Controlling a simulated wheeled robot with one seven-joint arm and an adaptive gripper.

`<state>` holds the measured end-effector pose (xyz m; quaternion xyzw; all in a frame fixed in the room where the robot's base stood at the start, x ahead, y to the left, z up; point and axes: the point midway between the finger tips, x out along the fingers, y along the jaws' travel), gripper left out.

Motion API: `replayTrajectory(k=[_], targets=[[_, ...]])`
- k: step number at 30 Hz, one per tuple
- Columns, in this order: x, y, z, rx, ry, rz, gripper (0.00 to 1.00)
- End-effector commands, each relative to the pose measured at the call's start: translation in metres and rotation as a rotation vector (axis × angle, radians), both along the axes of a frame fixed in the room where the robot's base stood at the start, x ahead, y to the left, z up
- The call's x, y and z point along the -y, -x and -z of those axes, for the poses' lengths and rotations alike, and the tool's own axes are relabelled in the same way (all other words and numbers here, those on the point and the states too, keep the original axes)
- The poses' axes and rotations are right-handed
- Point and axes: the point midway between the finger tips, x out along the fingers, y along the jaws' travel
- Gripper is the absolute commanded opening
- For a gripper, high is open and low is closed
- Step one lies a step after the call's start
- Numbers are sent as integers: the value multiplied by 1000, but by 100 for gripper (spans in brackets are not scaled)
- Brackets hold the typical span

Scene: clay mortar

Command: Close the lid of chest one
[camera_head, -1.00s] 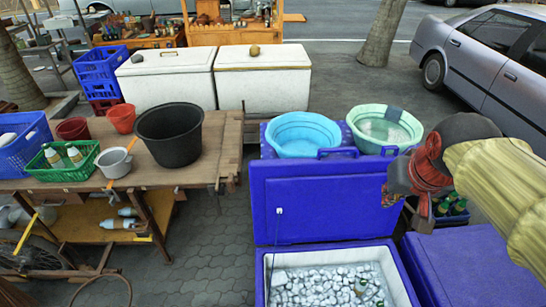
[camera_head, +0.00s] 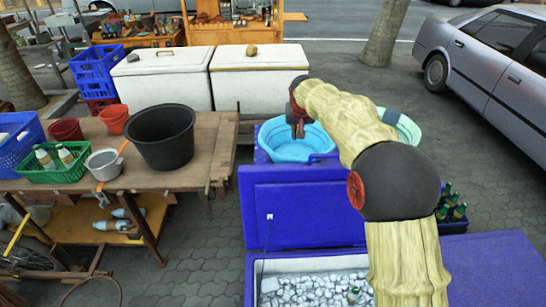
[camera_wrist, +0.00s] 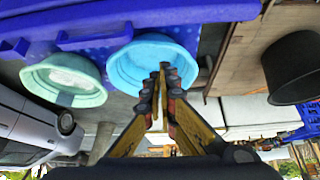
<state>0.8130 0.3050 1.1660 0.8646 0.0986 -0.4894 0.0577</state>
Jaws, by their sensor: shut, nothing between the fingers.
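The blue chest (camera_head: 250,285) stands open at the bottom of the head view, with ice and a bottle inside; my arm hides its right part. Its blue lid (camera_head: 300,215) is raised, upright at the back of the chest. My gripper (camera_head: 298,132) is shut and empty. In the head view it appears in front of the light-blue basin (camera_head: 285,148), beyond the lid's top edge. The wrist view shows its closed fingers (camera_wrist: 165,72) pointing toward that basin (camera_wrist: 140,55) and the blue surface above; whether they touch anything I cannot tell.
Another blue chest (camera_head: 500,265) stands shut at right. A pale-green basin (camera_head: 408,128) is partly behind my arm. Green bottles (camera_head: 452,205) stand right of the lid. A wooden table (camera_head: 195,170) with a black tub (camera_head: 162,135) is at left. Two white chests (camera_head: 260,85) stand behind.

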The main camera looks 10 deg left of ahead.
Motion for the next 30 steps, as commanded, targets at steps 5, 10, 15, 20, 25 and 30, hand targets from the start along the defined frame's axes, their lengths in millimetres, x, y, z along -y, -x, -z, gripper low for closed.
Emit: replayTrajectory(k=[5, 10, 15, 20, 25, 30], targets=[[-55, -30, 57, 3, -2, -29, 0], [-87, -44, 89, 9, -5, -45, 0], [-99, -48, 103, 12, -6, -51, 0], [-101, -52, 111, 11, -6, -51, 0], [-103, -61, 127, 10, -6, -51, 0], [-106, -73, 149, 9, -5, -51, 0]])
